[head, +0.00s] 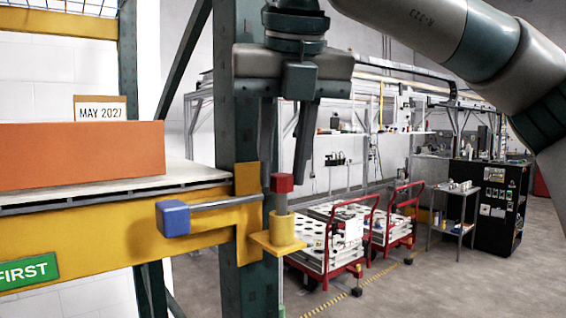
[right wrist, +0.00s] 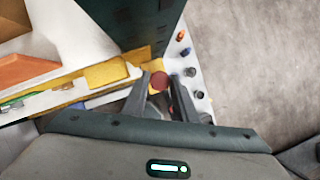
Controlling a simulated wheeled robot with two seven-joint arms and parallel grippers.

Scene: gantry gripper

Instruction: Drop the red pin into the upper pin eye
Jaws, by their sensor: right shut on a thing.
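The red pin shows its red head (head: 282,183) just above the upper pin eye, a yellow ring on a plate (head: 286,231) fixed to the dark green upright. My right gripper (head: 285,172) reaches down from above, its fingers around the red head and shut on it. In the right wrist view the red head (right wrist: 160,81) shows as a round disc between the fingertips. A narrow length shows between head and ring, and a thin shaft shows below the plate; I cannot tell how deep the pin sits. My left gripper is not in view.
A blue block on a grey rod (head: 174,218) sticks out beside the yellow beam (head: 100,250). An orange box (head: 80,155) lies on the shelf at left. Red-framed carts (head: 335,240) and a black cabinet (head: 490,205) stand behind. Floor at right is free.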

